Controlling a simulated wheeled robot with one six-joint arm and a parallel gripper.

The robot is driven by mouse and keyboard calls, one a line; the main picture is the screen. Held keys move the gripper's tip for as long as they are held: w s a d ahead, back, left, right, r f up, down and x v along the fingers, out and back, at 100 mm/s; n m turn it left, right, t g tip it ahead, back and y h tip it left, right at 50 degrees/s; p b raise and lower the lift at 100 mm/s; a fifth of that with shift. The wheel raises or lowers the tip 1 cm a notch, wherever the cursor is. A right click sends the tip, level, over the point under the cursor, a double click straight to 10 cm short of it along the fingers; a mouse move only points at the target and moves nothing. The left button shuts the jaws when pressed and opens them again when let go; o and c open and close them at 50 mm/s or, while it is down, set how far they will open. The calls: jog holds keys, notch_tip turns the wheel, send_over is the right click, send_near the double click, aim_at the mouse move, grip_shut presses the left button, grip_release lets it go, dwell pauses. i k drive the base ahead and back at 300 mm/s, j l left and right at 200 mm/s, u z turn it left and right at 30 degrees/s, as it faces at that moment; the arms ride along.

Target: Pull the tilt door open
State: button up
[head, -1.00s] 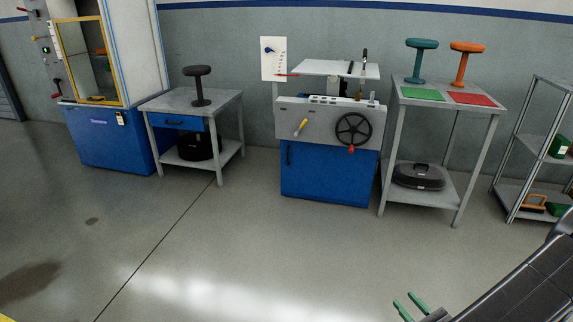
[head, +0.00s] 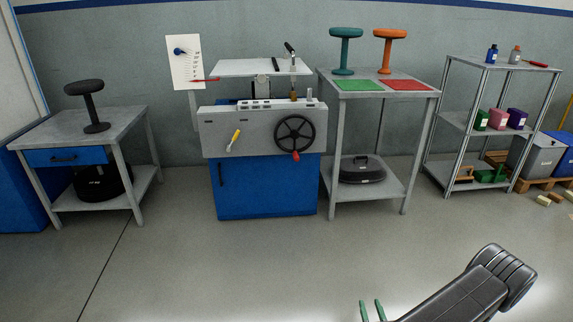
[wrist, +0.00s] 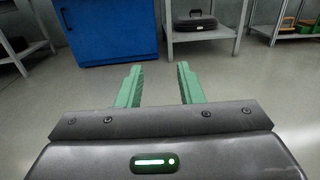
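The blue cabinet front (head: 267,187) under the grey machine has a dark upright handle (head: 221,175) near its left edge. It looks shut; I cannot tell for sure whether this is the tilt door. The same blue front (wrist: 112,30) shows at the top of the wrist view, with its handle (wrist: 66,18) at the left. My gripper (wrist: 159,74) has two green fingers, spread apart with nothing between them. In the head view my gripper (head: 371,310) is low over the floor, in front of and to the right of the cabinet, well apart from it.
A grey table with a blue drawer (head: 67,156) stands left of the machine. A grey stand (head: 412,94) with green and red pads and two stools is close on the right. A metal shelf (head: 455,118) is farther right. The floor (head: 230,265) in front is clear.

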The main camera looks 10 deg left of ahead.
aim_at(242, 185)
jog(key=i+j, duration=0.2)
jog(key=j, duration=0.2)
jog(key=i+j, duration=0.15)
jog(key=j, duration=0.2)
jog(key=i+j+z, duration=0.1)
jog(key=j, duration=0.3)
jog(key=i+j, duration=0.45)
jog(key=j, duration=0.3)
jog(key=i+j, duration=0.15)
jog(key=j, duration=0.25)
jog(key=i+j+z, duration=0.1)
jog(key=j, duration=0.3)
jog(key=i, duration=0.1)
